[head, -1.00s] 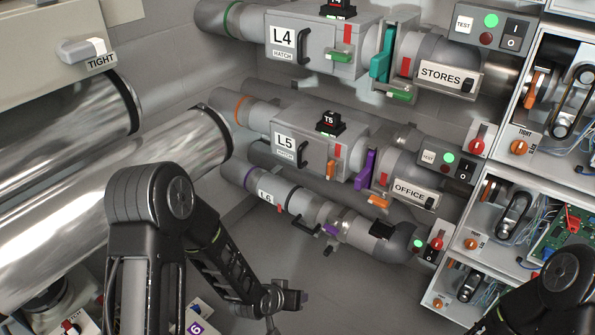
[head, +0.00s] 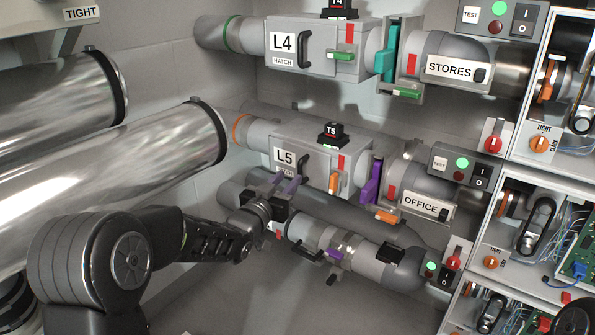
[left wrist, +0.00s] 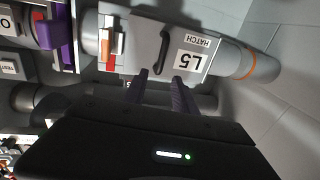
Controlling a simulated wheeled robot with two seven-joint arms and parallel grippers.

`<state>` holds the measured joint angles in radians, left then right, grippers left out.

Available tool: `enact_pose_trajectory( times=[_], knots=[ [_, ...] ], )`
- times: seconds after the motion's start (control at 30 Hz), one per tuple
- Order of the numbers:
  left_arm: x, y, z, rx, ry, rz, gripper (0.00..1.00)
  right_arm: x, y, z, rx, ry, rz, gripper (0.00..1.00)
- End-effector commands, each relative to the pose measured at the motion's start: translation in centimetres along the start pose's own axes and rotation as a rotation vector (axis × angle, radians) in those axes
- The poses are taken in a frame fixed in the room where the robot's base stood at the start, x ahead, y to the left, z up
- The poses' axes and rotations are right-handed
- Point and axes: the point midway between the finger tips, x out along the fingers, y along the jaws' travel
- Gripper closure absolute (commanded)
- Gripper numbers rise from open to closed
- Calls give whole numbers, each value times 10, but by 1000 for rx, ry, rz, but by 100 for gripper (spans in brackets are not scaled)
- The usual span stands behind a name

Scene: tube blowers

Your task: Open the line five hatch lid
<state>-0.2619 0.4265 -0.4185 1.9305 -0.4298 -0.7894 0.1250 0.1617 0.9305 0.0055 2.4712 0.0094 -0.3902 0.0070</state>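The line five hatch is a grey box on the middle tube, and its lid (head: 326,158) is shut. The lid carries an "L5 HATCH" label (head: 285,159) and a dark handle (head: 306,166). An orange latch (head: 333,183) sits at its right, under a red mark. My left gripper (head: 286,186) is just below the label and handle. In the left wrist view, the two fingers of my left gripper (left wrist: 161,76) stand apart, pointing at the handle (left wrist: 162,53), with nothing between them. Contact with the handle cannot be told. My right gripper is out of view.
The L4 tube and hatch (head: 318,48) lie above. The L6 tube (head: 315,232) runs close below my left gripper. A purple slide gate (head: 371,182) and the OFFICE plate (head: 421,204) are to the right. Large shiny pipes (head: 110,160) fill the left. Open cabinets (head: 530,210) stand right.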

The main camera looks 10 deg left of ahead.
Motion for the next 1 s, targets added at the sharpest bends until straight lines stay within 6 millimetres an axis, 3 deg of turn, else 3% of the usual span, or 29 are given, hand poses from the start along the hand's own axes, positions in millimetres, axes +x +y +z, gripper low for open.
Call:
enact_pose_trajectory(
  times=[0.43, 0.8, 1.0],
  knots=[
    [62, 0, 2, 1, -1, 0, 66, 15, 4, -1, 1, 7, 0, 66],
    [67, 0, 1, 0, -1, 0, 67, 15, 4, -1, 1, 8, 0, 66],
    [67, 0, 1, 0, -1, 0, 84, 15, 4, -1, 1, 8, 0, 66]
  ],
)
